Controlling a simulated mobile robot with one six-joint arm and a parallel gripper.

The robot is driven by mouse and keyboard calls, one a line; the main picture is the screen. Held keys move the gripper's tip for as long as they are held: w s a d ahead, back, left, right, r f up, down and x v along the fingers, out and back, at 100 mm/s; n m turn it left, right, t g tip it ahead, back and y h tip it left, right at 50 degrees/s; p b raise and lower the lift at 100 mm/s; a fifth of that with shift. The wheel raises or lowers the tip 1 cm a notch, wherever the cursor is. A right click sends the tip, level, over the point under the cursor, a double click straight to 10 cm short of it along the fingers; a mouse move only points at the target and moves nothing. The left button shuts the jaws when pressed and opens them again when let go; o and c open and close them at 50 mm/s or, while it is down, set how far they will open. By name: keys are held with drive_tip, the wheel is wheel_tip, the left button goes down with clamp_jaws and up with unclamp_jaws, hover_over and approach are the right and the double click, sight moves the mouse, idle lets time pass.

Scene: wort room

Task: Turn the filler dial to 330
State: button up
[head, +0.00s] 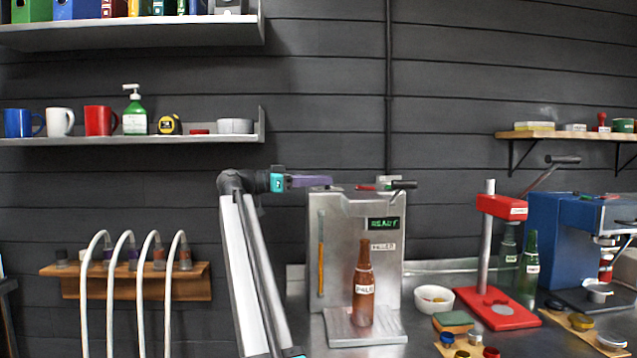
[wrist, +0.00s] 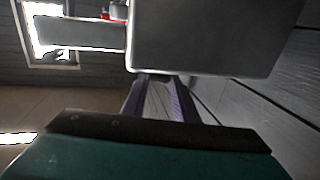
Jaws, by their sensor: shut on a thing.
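The filler (head: 335,225) is a grey metal machine on the steel counter. Its green display (head: 382,224) reads READY. A brown bottle (head: 363,290) stands upright on its base plate. My gripper (head: 325,182), with purple fingers, is at the top left of the filler, its fingers pointing right. It is shut on what seems to be the filler dial, which the fingers and housing mostly hide. In the wrist view, the purple fingers (wrist: 155,90) reach to the edge of the grey housing (wrist: 205,35). I cannot read a dial setting in either view.
A dark lever (head: 403,184) sticks out at the filler's top right. Right of the filler are a white bowl (head: 434,299), a red capper stand (head: 500,308), green bottles and a blue machine (head: 562,235). Curved white hoses (head: 140,265) stand at the left.

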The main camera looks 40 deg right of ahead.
drive_tip(key=o, duration=1)
drive_tip(key=shift+w+a, duration=0.1)
drive_tip(key=shift+a, duration=0.05)
drive_tip(key=p+v, duration=0.2)
drive_tip(key=v, duration=1.1)
drive_tip(key=shift+a, duration=0.2)
drive_tip(key=shift+w, duration=0.15)
